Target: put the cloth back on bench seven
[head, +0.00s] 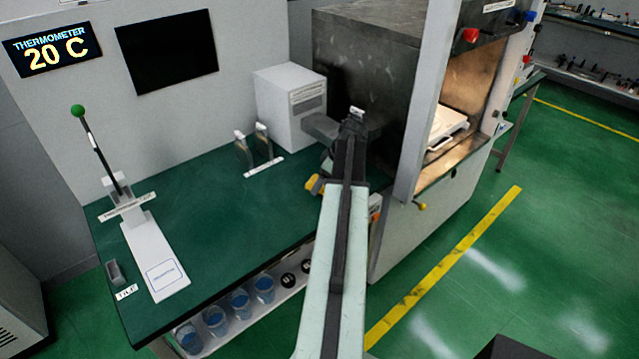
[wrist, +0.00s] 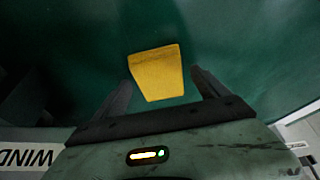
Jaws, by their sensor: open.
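A yellow cloth (wrist: 155,72) lies on a dark green surface in the wrist view, ahead of and between the fingers of my gripper (wrist: 161,84). The fingers are open and stand apart from it at both sides. In the head view a small yellow patch, seemingly the cloth (head: 313,184), shows at the right end of the green-topped bench (head: 205,218), just left of my arm. My arm hides part of that end and most of the gripper. I cannot read a bench number.
A white-based stand with a green-knobbed lever (head: 78,111) is at the bench's left. A grey-white box (head: 289,104) and two small upright pieces (head: 250,150) stand at the back. Blue-filled cups (head: 239,303) sit on a shelf below.

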